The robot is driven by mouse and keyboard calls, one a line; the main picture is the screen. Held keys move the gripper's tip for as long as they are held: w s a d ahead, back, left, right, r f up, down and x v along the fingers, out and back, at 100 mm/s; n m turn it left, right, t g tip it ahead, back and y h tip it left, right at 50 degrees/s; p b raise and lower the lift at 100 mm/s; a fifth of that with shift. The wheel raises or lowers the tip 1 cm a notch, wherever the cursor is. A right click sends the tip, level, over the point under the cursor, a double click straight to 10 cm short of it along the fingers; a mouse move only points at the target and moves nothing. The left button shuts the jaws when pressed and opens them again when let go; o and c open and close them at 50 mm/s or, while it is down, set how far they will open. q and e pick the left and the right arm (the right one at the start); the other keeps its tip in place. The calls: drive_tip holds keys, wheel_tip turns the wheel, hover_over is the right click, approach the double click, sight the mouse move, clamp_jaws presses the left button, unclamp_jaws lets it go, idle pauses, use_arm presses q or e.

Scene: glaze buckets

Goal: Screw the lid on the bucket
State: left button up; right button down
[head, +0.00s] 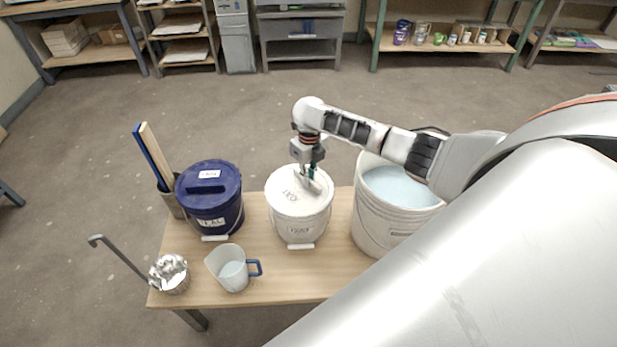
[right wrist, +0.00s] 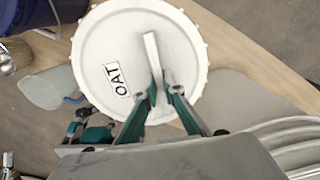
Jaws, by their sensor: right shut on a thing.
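A white bucket (head: 299,227) stands upright in the middle of the wooden table, with a white lid (head: 285,185) on top. The lid bears a label that reads OAT in the right wrist view (right wrist: 107,45) and has a raised bar handle (right wrist: 152,52). My right gripper (head: 309,176) reaches down from above onto the lid. Its two fingers (right wrist: 163,92) are shut on the lid's bar handle. The lid looks level on the bucket, but I cannot tell how tight it sits. My left gripper is not in view.
A blue lidded bucket (head: 211,205) stands to the left, a large open bucket (head: 370,222) of pale liquid to the right. Front middle is clear.

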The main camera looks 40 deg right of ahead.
idle(0.3)
drive_tip(key=c, duration=2.1)
unclamp_jaws()
drive_tip(key=o, duration=0.5)
drive_tip(key=shift+r, duration=0.1)
drive_tip(key=shift+r+p, duration=1.25)
drive_tip(key=shift+p, duration=0.1)
wheel_tip(320, 180, up, 2)
drive_tip(key=shift+r+p, duration=0.1)
drive_tip(key=shift+p, duration=1.15)
drive_tip(key=shift+r, duration=1.05)
